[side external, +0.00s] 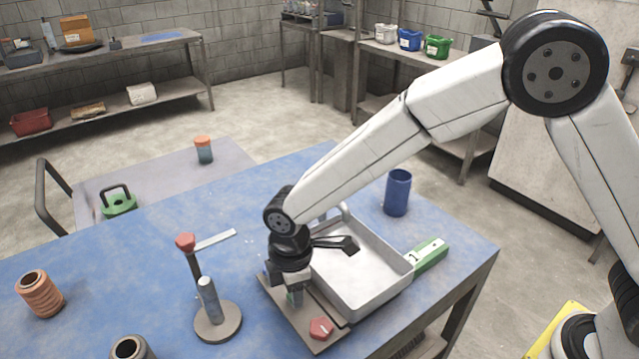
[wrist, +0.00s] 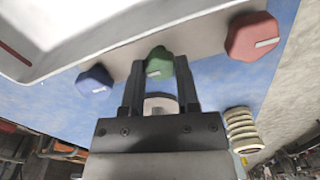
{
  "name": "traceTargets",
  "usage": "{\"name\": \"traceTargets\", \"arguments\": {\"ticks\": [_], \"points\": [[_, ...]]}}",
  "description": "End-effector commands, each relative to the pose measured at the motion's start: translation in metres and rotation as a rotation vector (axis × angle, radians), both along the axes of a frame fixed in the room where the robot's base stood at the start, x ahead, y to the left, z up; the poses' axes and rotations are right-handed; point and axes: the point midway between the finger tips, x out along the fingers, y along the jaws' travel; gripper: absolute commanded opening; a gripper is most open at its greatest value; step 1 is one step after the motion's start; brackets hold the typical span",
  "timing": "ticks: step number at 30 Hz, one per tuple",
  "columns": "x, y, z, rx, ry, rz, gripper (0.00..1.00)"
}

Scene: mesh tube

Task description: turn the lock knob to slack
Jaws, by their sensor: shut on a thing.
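Three faceted knobs stand in a row on a flat plate (side external: 330,343). In the wrist view they are a blue knob (wrist: 95,79), a green knob (wrist: 159,63) and a red knob (wrist: 252,37). In the side view my gripper (side external: 294,292) points down at the plate and mostly hides the green knob. The red knob (side external: 320,328) is clear in front of it. I cannot tell which knob is the lock knob.
A pale metal tray (side external: 375,300) lies right beside the plate. A round-based stand (side external: 217,325) with an upright grey cylinder and red-topped post is close on the left.

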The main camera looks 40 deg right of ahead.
Motion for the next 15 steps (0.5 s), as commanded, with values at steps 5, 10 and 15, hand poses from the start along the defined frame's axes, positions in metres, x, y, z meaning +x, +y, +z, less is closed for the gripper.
{"name": "traceTargets", "arguments": {"ticks": [5,10,15], "points": [[0.0002,-0.0001,0.0006,0.0,-0.001,0.009,0.0],[0.0002,0.0,0.0007,0.0,-0.001,0.009,0.0],[0.0002,0.0,0.0006,0.0,-0.001,0.008,0.75]]}}
